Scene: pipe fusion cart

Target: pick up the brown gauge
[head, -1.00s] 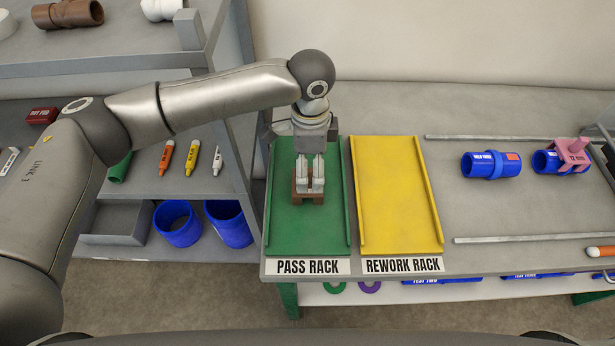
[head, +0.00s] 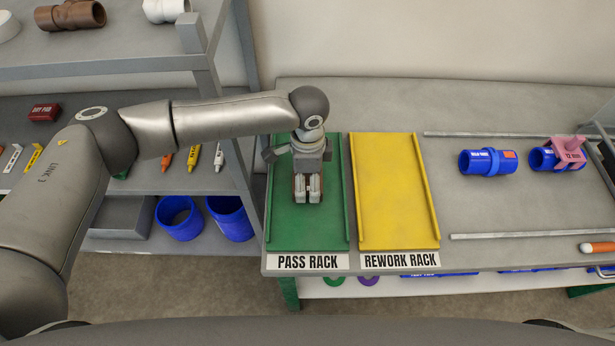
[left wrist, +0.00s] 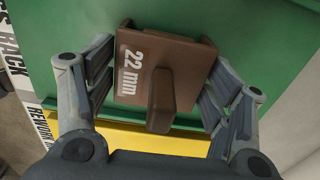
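The brown gauge (left wrist: 185,65), marked "22 mm", lies over the green pass rack (left wrist: 70,20) in the left wrist view, its raised handle block pointing toward the camera. My left gripper (left wrist: 165,80) is open, with one finger on each side of the gauge and small gaps seeming to remain. In the head view my left gripper (head: 308,190) points down over the upper middle of the pass rack (head: 307,230) and mostly hides the gauge (head: 296,184). My right gripper is not in view.
The yellow rework rack (head: 397,190) beside it is empty. Farther right are a blue pipe fitting (head: 487,162), a pink gauge (head: 571,152) on another blue fitting, and metal rails (head: 520,135). A shelf unit (head: 215,100) stands to the left, behind my arm.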

